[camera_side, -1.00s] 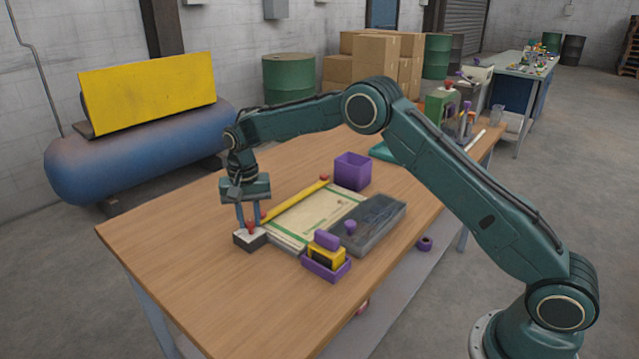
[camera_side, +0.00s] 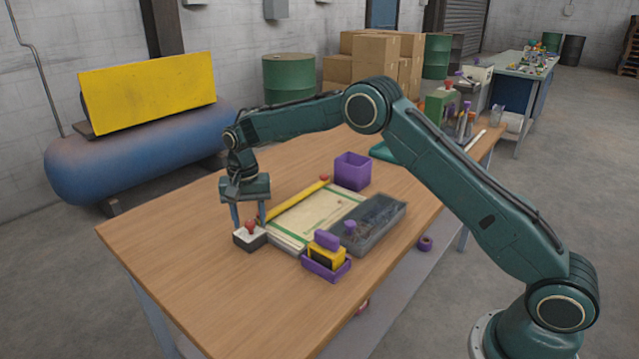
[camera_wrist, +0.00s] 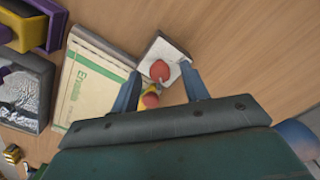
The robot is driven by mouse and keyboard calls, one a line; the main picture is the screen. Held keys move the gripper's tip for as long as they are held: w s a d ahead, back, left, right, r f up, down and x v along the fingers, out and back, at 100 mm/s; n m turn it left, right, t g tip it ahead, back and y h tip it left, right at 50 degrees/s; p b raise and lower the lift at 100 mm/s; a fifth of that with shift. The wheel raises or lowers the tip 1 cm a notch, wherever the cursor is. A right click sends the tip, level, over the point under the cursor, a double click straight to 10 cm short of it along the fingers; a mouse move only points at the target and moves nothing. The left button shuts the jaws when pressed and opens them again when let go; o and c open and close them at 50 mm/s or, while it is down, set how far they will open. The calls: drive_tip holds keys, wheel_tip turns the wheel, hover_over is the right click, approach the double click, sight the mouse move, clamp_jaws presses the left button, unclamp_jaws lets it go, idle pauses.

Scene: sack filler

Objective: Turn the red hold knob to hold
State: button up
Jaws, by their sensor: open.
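The red hold knob (camera_side: 251,226) stands on a small white-topped, dark-sided box (camera_side: 249,240) near the table's left edge. In the wrist view the knob (camera_wrist: 160,70) shows as a red cap on the box's pale top (camera_wrist: 163,52). My gripper (camera_side: 249,219) points down over the box, its fingers spread on either side of the knob. In the wrist view the open gripper (camera_wrist: 160,76) has the knob between its fingertips, with gaps visible on both sides. I cannot read any hold marking or tell the knob's setting.
A pale sack (camera_side: 305,215) with green stripes lies beside the box. A yellow bar (camera_side: 296,200) with red ends runs along it, one end close to my fingers. A grey tray (camera_side: 393,222), purple bin (camera_side: 352,171) and purple holder (camera_side: 325,268) stand nearby. The table's left front is clear.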

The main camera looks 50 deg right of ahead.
sight(250, 222)
wheel_tip(250, 222, up, 14)
idle(0.8)
